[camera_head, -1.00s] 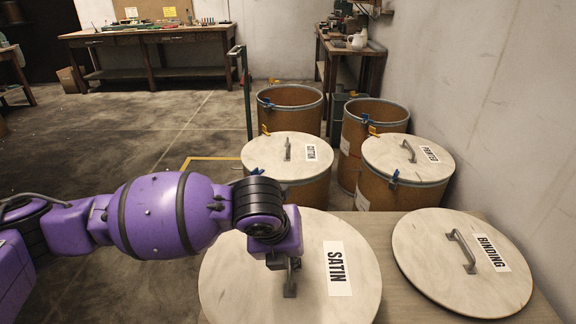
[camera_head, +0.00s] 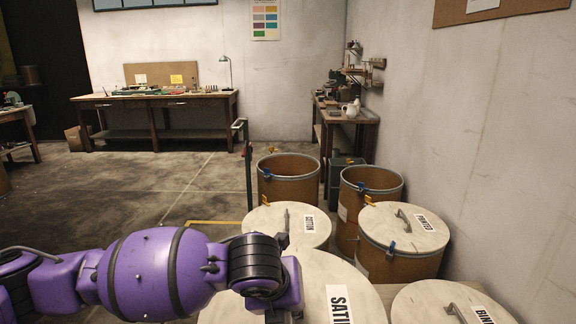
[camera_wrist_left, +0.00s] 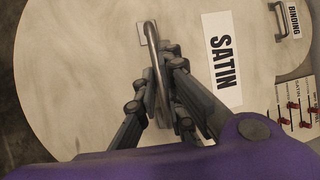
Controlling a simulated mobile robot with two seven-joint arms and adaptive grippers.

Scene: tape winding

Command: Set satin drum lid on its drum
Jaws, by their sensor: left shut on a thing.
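The satin lid (camera_head: 318,268) is a pale round disc with a SATIN label and a grey bar handle. In the head view its near part is cut off by the bottom edge. My left gripper (camera_wrist_left: 171,55) is shut on the handle (camera_wrist_left: 157,75) of the satin lid, which also fills much of the left wrist view (camera_wrist_left: 85,85). The lid appears raised above the table. Two brown drums stand open at the back, a left one (camera_head: 288,190) and a right one (camera_head: 347,222); I cannot read which is satin. My right gripper is not in view.
The cotton lid (camera_head: 270,224) and printed lid (camera_head: 380,222) sit on nearer drums, in front of the open ones. The binding lid (camera_head: 420,300) lies at the lower right. A green post (camera_head: 248,170) stands left of the open drums. Floor at the left is clear.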

